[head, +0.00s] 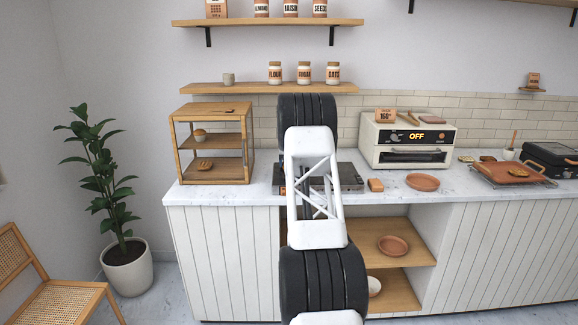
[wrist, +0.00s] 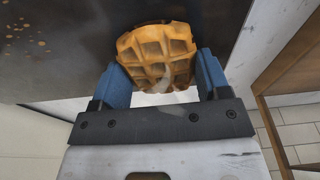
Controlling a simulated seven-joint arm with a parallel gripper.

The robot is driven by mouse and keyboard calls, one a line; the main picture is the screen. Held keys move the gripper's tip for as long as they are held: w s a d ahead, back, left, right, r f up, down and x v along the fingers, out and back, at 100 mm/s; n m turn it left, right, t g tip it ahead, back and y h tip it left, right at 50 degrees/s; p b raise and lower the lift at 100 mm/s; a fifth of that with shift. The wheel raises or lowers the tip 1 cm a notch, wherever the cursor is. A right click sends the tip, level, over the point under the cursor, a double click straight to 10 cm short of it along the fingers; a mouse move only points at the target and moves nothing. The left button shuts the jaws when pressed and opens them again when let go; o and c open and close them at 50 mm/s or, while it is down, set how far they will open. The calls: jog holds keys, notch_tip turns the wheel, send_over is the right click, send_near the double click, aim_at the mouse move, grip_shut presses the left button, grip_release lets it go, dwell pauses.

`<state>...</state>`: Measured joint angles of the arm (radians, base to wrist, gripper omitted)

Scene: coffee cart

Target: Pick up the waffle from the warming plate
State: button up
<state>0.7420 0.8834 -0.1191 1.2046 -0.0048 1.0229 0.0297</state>
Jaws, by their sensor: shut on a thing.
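The waffle (wrist: 158,52) is golden brown and round with a grid pattern, and it shows in the wrist view. My gripper (wrist: 160,70) has its blue fingers on either side of the waffle and is shut on it. The dark warming plate (wrist: 60,50) lies behind the waffle in the wrist view. I cannot tell whether the waffle still touches the plate. In the head view, the warming plate (head: 350,177) sits on the counter, partly hidden by my arm. My gripper and the waffle are hidden behind the arm there.
A wooden shelf rack (head: 248,150) with pastries stands left on the counter (head: 440,190). A terracotta plate (head: 422,182) and a small orange-brown block (head: 376,185) lie right of the warming plate.

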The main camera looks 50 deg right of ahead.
jog(key=shift+r, duration=0.1)
jog(key=shift+r, duration=1.55)
jog(key=shift+s+r, duration=0.1)
jog(key=shift+r, duration=0.05)
jog(key=shift+s+a+r, duration=0.25)
jog(key=shift+s+a, duration=1.5)
jog(key=shift+s, duration=0.2)
jog(key=shift+s+a+r, duration=0.25)
jog(key=shift+s+a, duration=1.55)
jog(key=shift+s, duration=0.15)
jog(key=shift+s+a+r, duration=0.25)
jog(key=shift+s+a, duration=1.5)
jog(key=shift+s, duration=0.2)
